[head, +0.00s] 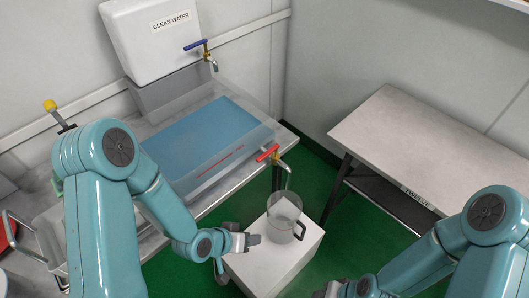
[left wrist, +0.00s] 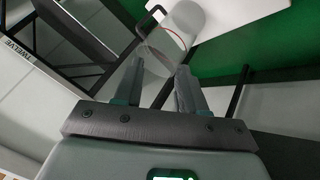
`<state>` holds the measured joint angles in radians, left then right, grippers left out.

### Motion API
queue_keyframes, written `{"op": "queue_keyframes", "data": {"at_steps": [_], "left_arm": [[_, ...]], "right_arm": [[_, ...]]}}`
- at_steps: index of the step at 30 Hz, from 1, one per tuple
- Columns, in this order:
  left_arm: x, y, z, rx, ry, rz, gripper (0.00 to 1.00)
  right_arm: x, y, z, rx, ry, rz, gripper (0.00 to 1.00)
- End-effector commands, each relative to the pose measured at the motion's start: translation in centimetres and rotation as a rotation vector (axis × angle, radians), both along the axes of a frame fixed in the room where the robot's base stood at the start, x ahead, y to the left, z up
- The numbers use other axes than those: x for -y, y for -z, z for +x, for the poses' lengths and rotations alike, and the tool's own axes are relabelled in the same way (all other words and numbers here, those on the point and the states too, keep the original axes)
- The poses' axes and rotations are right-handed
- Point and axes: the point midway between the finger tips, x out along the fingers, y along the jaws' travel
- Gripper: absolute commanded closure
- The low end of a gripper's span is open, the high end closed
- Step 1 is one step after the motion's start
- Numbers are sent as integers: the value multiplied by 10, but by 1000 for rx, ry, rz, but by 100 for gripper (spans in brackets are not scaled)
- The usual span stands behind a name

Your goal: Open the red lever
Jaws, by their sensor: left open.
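The red lever (head: 268,153) sits on a brass tap at the right end of a clear tank of blue water (head: 215,140). The tap's spout points down above a clear jug (head: 283,216) with a dark handle, which stands on a white block (head: 270,262). My left gripper (head: 238,254) is open and empty, low beside the jug on its left, well below the lever. In the left wrist view its fingers (left wrist: 161,72) are apart, with the jug (left wrist: 180,28) beyond their tips. The lever does not show there. My right gripper (head: 335,291) is barely visible at the bottom edge.
A white "CLEAN WATER" container (head: 160,40) with a blue-lever tap (head: 197,44) stands behind the tank. A grey table (head: 420,140) labelled "TWELVE" stands at the right. Green floor (head: 350,235) shows between the block and this table.

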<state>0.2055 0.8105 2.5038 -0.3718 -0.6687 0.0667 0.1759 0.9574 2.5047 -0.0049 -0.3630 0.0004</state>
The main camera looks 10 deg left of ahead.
Motion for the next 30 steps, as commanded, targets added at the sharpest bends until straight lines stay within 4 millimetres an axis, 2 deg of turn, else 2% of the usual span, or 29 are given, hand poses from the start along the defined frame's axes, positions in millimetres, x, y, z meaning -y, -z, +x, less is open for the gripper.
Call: {"op": "queue_keyframes", "data": {"at_steps": [1,6,13,17,21,25,30], "left_arm": [[-2,-2,11,64,6,-9,60],[-10,-30,43,291,37,-41,60],[-27,-77,73,620,95,-67,60],[-43,-103,77,824,139,-57,60],[-63,-123,72,999,179,-14,60],[-74,-134,67,1070,193,21,60],[-74,-141,71,1092,199,32,60]], "right_arm": [[0,11,0,0,0,0,58],[0,34,0,0,0,0,58],[0,75,0,0,0,0,58],[0,110,0,0,0,0,58],[0,145,0,-1,0,0,58],[0,158,0,0,0,0,58],[0,159,0,0,0,0,58]]}}
